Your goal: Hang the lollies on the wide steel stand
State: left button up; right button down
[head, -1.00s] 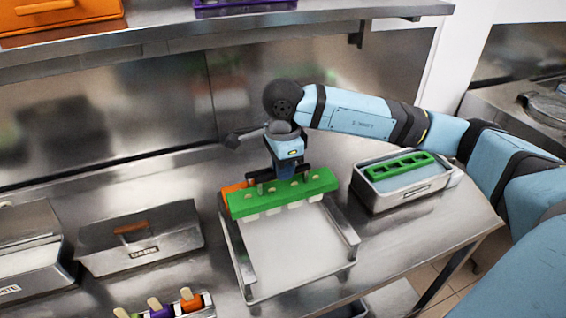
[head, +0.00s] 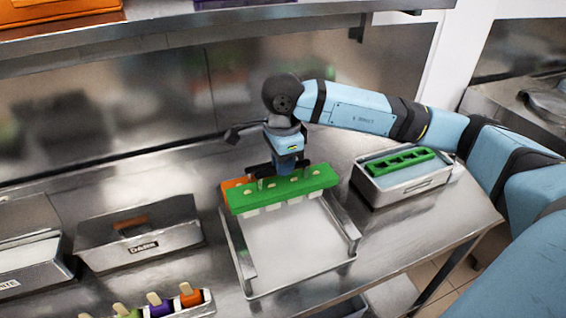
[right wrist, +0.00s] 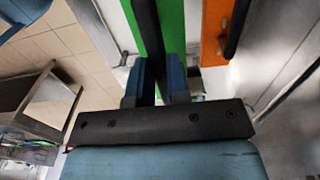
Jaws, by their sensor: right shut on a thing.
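The wide steel stand (head: 341,222) is a low metal frame around a white base in the middle of the counter. A green lolly holder (head: 318,180) lies across the stand's back part, with stick ends showing on top and pale lollies beneath. I cannot tell if it rests on the rails. An orange holder (head: 236,184) is just behind it, mostly hidden. My right gripper (head: 284,170) is shut on the green holder from above. In the right wrist view the green holder (right wrist: 172,28) passes under the fingers (right wrist: 163,82), with the orange holder (right wrist: 214,35) beside it. My left gripper is out of view.
A steel container (head: 405,190) with a green slotted rack (head: 400,162) stands right of the stand. A steel box labelled DARK (head: 180,235) stands left. Coloured lollies (head: 160,304) stand in a rack at front left. A shelf (head: 230,22) overhangs the back.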

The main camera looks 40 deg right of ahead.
aim_at(283, 184)
jog(key=shift+b, duration=0.4)
dwell(0.8)
jog(key=shift+f+b, duration=3.1)
jog(key=shift+f, duration=0.15)
dwell(1.0)
jog(key=shift+f+b, duration=0.2)
jog(key=shift+b, duration=0.25)
dwell(0.4)
dwell(0.4)
jog(key=c, duration=1)
grip_release()
notch_tip(283, 184, up, 14)
jog(key=shift+f, duration=0.1)
